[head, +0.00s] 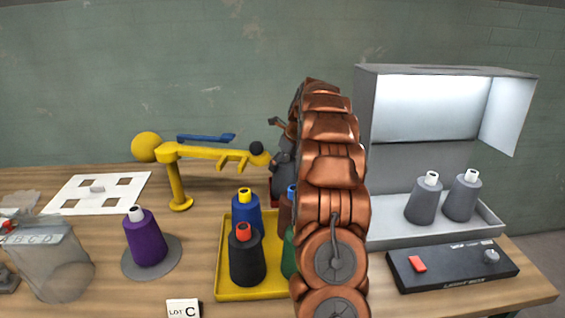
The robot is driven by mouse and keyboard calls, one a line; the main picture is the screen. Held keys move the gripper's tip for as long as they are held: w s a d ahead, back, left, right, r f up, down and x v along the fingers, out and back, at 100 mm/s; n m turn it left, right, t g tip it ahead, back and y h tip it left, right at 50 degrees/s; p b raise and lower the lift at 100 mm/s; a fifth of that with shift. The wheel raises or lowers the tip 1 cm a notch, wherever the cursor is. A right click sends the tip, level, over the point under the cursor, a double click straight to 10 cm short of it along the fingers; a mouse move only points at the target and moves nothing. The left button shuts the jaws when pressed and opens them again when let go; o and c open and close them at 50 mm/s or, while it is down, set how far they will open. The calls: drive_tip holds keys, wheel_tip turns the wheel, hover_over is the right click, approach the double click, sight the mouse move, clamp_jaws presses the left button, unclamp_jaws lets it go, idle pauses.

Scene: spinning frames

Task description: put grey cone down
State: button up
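Two grey cones with white tips stand upright side by side on the floor of the light booth (415,150) at the right: a left grey cone (425,203) and a right grey cone (462,201). My copper-coloured arm rises through the middle of the view, left of the booth and apart from both cones. A dark grey part shows at the arm's left edge, beside the yellow stand; I cannot tell whether it is my gripper or another thing. My gripper's fingers are not clearly visible, nor whether they hold anything.
A yellow tray (222,290) holds several cones, including blue (246,217) and black (246,263), partly behind my arm. A purple cone (146,243) stands on a grey disc (170,267). A yellow stand (177,185), clear container (50,265), LOT C card (184,309) and control box (450,272) occupy the table.

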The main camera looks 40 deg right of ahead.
drive_tip(key=shift+o, duration=0.4)
drive_tip(key=shift+r, duration=0.3)
drive_tip(key=b+v, duration=0.1)
drive_tip(key=v, duration=1)
drive_tip(key=shift+s+r, duration=0.15)
drive_tip(key=shift+r, duration=0.15)
